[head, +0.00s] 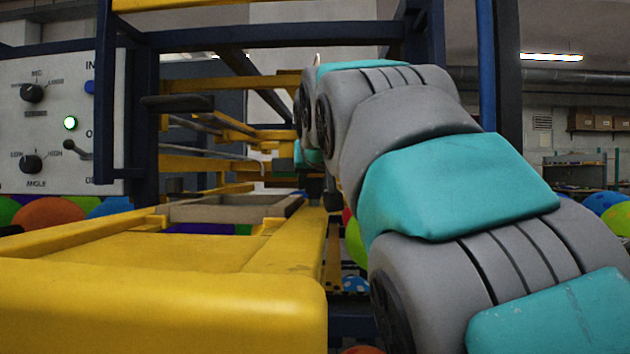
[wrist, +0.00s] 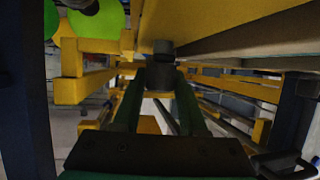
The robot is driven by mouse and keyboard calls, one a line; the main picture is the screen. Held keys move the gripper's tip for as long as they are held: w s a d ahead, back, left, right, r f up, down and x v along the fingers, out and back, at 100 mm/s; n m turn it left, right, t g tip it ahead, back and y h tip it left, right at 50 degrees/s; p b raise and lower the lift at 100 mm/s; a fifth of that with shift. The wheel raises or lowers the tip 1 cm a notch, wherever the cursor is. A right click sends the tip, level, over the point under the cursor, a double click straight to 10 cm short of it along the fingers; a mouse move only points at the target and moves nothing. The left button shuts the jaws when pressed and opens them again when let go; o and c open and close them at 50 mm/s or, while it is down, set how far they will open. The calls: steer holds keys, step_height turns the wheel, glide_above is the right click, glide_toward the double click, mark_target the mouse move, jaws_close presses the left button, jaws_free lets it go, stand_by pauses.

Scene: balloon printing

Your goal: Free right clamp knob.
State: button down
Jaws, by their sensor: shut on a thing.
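The clamp knob (wrist: 163,51) is a dark, rounded cylinder under the yellow frame beam in the wrist view. My gripper (wrist: 159,80) reaches up to it with its two long dark fingers, one on each side. The fingers are shut on the knob, and its upper part shows just beyond the fingertips. In the head view my grey and teal arm reaches into the yellow and blue machine. It hides most of the gripper and the knob there.
A wide yellow frame (head: 150,300) fills the front left of the head view. A control panel (head: 55,120) with a green light stands at the left. Dark blue posts (head: 505,110) and yellow bars (wrist: 225,35) closely surround the gripper. Colored balloons (head: 52,213) lie beyond.

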steer(key=shift+c, duration=2.2)
jaws_free()
steer(key=shift+s, duration=0.15)
steer(key=v, duration=0.7)
steer(key=shift+s+r+b, duration=0.1)
steer(key=shift+s+b, duration=0.15)
steer(key=shift+b, duration=0.1)
